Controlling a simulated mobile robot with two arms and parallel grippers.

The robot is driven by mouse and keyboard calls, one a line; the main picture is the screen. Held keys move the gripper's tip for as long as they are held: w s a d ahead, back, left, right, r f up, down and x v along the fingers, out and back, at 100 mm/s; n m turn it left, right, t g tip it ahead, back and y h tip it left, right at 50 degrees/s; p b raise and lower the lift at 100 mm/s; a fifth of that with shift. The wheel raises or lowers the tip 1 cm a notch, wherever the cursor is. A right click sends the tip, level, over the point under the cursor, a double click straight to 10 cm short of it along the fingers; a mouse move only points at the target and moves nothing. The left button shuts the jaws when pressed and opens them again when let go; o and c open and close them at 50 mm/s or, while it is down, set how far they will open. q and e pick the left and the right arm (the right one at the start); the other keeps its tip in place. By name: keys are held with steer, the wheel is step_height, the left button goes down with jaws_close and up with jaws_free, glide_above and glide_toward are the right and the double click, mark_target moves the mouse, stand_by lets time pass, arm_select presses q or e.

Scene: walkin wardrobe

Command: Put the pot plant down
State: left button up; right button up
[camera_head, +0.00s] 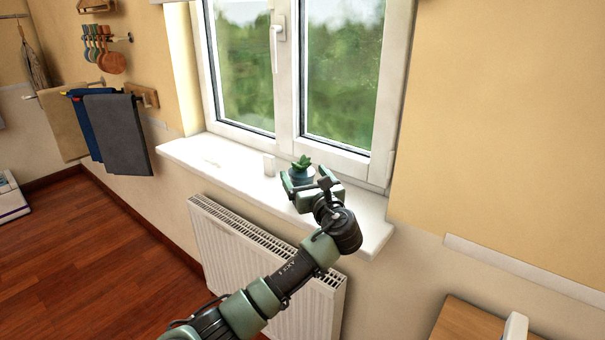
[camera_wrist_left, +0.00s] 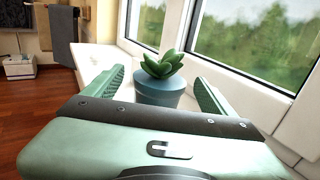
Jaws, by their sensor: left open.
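The pot plant is a green succulent in a blue-grey pot (camera_head: 301,174). It stands upright on the white windowsill (camera_head: 222,163), in front of the window. My left gripper (camera_head: 304,184) is at the sill with its fingers open on either side of the pot. In the left wrist view the pot (camera_wrist_left: 158,92) sits between the two spread fingers, with a visible gap on each side. The pot's lower part is hidden behind the gripper body. My right gripper is not in view.
The closed window (camera_head: 290,75) rises behind. A white radiator (camera_head: 255,262) is below the sill. Towels (camera_head: 118,133) hang at the left. The sill's left part is mostly clear.

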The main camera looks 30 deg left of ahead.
arm_select(q)
steer(key=v, duration=0.9)
steer(key=shift+s+d+b, duration=0.3)
